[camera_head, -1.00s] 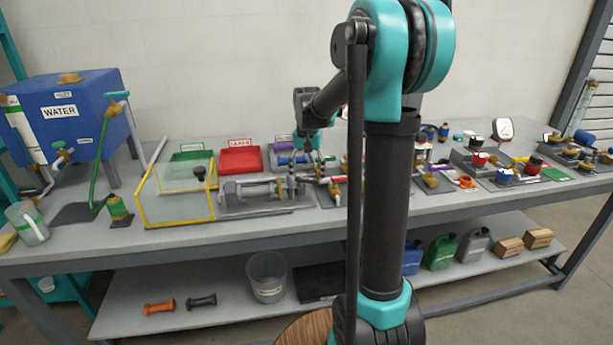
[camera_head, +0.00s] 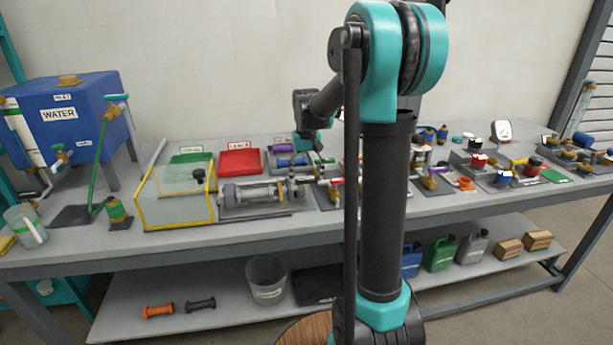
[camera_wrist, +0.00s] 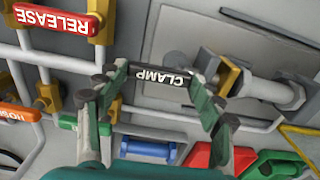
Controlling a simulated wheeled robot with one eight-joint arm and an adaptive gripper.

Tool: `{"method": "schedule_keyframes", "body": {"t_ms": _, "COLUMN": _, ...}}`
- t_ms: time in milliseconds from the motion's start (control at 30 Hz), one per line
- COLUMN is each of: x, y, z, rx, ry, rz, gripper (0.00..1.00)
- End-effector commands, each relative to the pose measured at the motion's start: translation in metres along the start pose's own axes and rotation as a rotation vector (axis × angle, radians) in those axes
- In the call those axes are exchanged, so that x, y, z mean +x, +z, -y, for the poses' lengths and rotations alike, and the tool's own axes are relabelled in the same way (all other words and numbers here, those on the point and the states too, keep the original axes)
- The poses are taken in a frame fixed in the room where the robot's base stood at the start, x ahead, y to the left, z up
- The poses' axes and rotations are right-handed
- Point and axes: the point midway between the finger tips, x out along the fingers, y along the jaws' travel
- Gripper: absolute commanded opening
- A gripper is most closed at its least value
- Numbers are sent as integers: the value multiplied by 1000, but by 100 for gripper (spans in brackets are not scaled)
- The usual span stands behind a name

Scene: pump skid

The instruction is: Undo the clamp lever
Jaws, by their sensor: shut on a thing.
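The clamp lever (camera_wrist: 165,77) is a short black bar with white CLAMP lettering, upside down in the wrist view. It lies beside a brass fitting (camera_wrist: 228,76) and a grey rod with a hex nut (camera_wrist: 285,94). My gripper (camera_wrist: 157,75) has one finger at each end of the bar and is shut on it. In the head view my gripper (camera_head: 318,158) is small, over the bench just right of the clear yellow-edged guard (camera_head: 178,205). The lever cannot be made out there.
A red RELEASE lever (camera_wrist: 55,18) and an orange handle (camera_wrist: 18,114) sit on white pipes left of my gripper. A blue cylinder (camera_wrist: 148,150) and a red tray (camera_wrist: 195,158) lie near my fingers. Other fittings crowd the bench at right.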

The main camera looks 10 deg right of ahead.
Motion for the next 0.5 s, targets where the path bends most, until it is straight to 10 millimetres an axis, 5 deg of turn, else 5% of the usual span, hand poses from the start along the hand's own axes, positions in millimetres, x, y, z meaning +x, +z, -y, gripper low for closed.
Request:
{"method": "schedule_keyframes", "body": {"t_ms": 200, "x": 0, "y": 0, "z": 0, "rx": -1, "ry": 1, "rz": 0, "gripper": 38}}
{"method": "schedule_keyframes", "body": {"t_ms": 233, "x": 0, "y": 0, "z": 0, "rx": -1, "ry": 1, "rz": 0, "gripper": 69}}
{"method": "schedule_keyframes", "body": {"t_ms": 400, "x": 0, "y": 0, "z": 0, "rx": -1, "ry": 0, "rz": 0, "gripper": 88}}
{"method": "schedule_keyframes", "body": {"t_ms": 500, "x": 0, "y": 0, "z": 0, "rx": 0, "ry": 0, "rz": 0, "gripper": 88}}
